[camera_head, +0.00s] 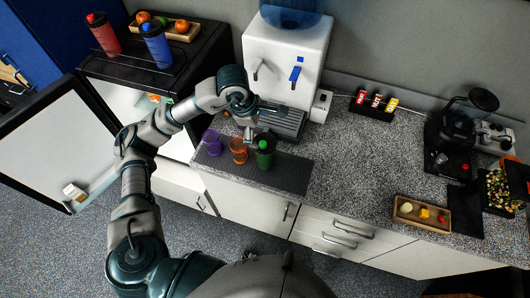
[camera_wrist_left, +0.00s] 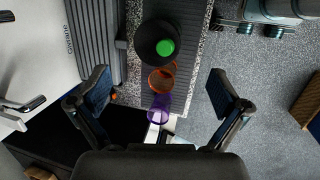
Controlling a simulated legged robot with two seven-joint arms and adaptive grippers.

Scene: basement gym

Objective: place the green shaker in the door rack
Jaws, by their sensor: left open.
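The green shaker (camera_head: 264,155) stands upright on a dark mat on the counter, at the right end of a row with an orange cup (camera_head: 238,152) and a purple cup (camera_head: 211,143). In the left wrist view it is a dark round shape with a green cap (camera_wrist_left: 166,47), beyond the orange cup. My left gripper (camera_head: 249,128) is above the row, close to the shaker; in the wrist view its fingers (camera_wrist_left: 160,88) are spread and empty. The door rack (camera_head: 97,187) is on the open fridge door at the left, with a small white carton (camera_head: 73,191) at its outer end.
A water dispenser (camera_head: 285,55) stands behind the mat (camera_head: 290,177). Red (camera_head: 103,34) and blue (camera_head: 156,45) shakers and a fruit tray (camera_head: 184,33) are on the fridge top. A food tray (camera_head: 422,224) and blender (camera_head: 470,115) are at right. The middle counter is clear.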

